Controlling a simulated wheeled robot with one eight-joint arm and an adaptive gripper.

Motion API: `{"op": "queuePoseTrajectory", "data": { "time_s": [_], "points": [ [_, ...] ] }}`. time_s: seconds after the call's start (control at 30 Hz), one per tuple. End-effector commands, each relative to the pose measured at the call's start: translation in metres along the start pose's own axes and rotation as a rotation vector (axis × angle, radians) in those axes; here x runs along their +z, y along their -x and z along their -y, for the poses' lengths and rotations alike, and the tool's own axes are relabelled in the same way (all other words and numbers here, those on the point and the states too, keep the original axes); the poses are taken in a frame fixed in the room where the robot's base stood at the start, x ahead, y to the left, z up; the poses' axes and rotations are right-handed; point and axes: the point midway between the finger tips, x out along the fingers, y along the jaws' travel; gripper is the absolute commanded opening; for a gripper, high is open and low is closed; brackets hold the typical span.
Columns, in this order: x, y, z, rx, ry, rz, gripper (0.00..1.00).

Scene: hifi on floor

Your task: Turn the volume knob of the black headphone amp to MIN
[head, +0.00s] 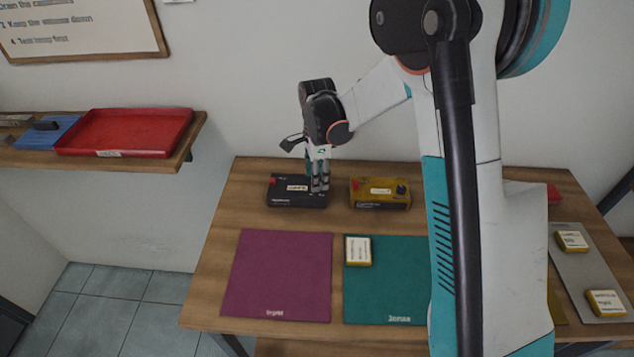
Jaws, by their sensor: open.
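The black headphone amp (286,198) lies near the back left of the wooden table. It has a red part at its left end and a pale label on top. My gripper (319,189) points down at the amp's right end, with its fingers at or just above the top face there. The fingers are open. The volume knob is hidden behind the fingers, so I cannot see its setting or whether the fingers touch it.
A yellow box (379,194) with a dark knob stands close to the right of the amp. A purple mat (277,275) and a green mat (385,290) lie in front. A grey tray (584,262) with two yellow-edged boxes is at the right. A red tray (124,132) sits on the left shelf.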

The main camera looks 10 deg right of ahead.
Motion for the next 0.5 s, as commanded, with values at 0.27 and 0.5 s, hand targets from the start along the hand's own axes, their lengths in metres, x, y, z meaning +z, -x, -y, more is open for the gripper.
{"op": "queuePoseTrajectory", "data": {
  "time_s": [0.27, 0.5],
  "points": [
    [0.0, -0.023, 0.0, 0.0, 0.0, 0.0, 0.43],
    [0.0, -0.024, 0.0, 0.0, 0.0, 0.0, 0.43]
  ]
}}
